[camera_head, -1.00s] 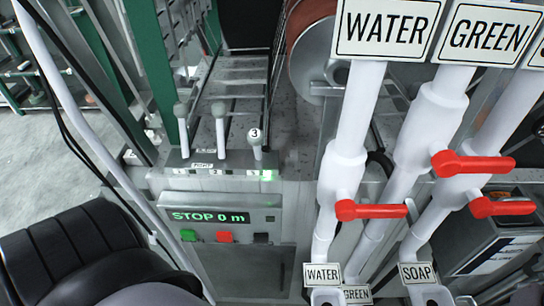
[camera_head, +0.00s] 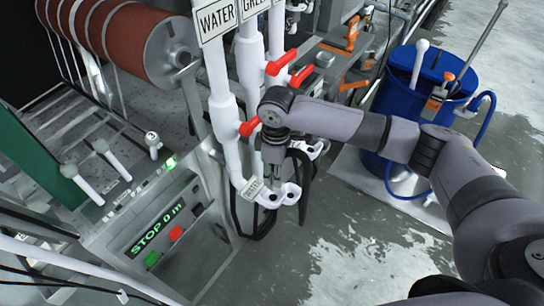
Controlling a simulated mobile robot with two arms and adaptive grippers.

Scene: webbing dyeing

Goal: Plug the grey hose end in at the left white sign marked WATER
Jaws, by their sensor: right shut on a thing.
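My right gripper (camera_head: 275,184) points down just right of this sign, close to the outlet. It is shut on what looks like the grey hose end, which is small and mostly hidden by the fingers and wrist. I cannot tell whether the hose end touches the outlet. Black hose (camera_head: 304,180) hangs beside the fittings. My left gripper is not in view.
Wet floor (camera_head: 350,255) is clear in front.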

